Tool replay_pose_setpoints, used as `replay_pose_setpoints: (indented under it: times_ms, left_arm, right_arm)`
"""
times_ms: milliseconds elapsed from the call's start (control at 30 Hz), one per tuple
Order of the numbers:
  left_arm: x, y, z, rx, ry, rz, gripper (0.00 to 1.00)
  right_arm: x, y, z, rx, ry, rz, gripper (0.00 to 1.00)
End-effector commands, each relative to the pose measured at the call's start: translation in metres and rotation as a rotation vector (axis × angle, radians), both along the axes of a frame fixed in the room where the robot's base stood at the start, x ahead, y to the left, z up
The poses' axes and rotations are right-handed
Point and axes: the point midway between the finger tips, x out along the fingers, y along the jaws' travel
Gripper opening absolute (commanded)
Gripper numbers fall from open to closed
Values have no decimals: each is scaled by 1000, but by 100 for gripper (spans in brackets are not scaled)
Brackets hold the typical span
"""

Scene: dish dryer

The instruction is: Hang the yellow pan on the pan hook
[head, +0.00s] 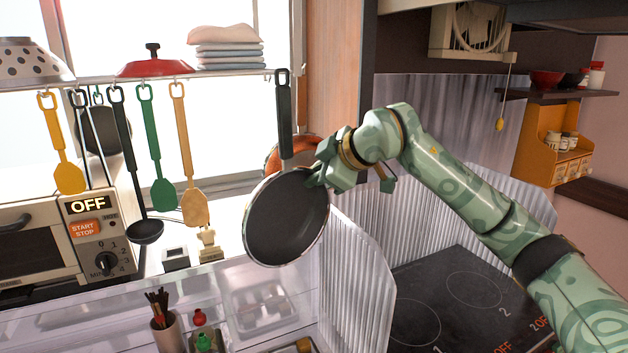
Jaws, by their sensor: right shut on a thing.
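A pan (288,217) with a dark inside and a pale rim hangs upright below the shelf rail, its outer side hidden. Its long black handle (284,115) points up, and the loop at its top (282,76) is at the right end of the rail (235,73). I cannot tell whether the loop is on a hook. My right gripper (322,178) is shut at the pan's upper right rim. An orange pan (292,150) shows partly behind it; no clearly yellow pan surface shows. My left gripper is out of view.
Utensils hang left of the pan, including a yellow spatula (68,177), a black ladle (146,230) and a green turner (163,193). A corrugated splash guard (358,285) and black stove (440,300) stand below right. A toaster oven (40,245) is at left.

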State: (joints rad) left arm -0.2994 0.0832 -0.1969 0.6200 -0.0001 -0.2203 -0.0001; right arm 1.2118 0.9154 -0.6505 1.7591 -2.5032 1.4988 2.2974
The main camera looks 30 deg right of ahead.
Motion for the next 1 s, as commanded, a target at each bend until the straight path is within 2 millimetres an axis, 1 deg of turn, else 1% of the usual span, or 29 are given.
replay_pose_setpoints:
  times_ms: [233,1000]
  left_arm:
    - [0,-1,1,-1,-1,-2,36]
    - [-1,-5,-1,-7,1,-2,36]
  right_arm:
    - [13,0,2,4,-3,1,0]
    - [66,-2,-4,4,-1,1,0]
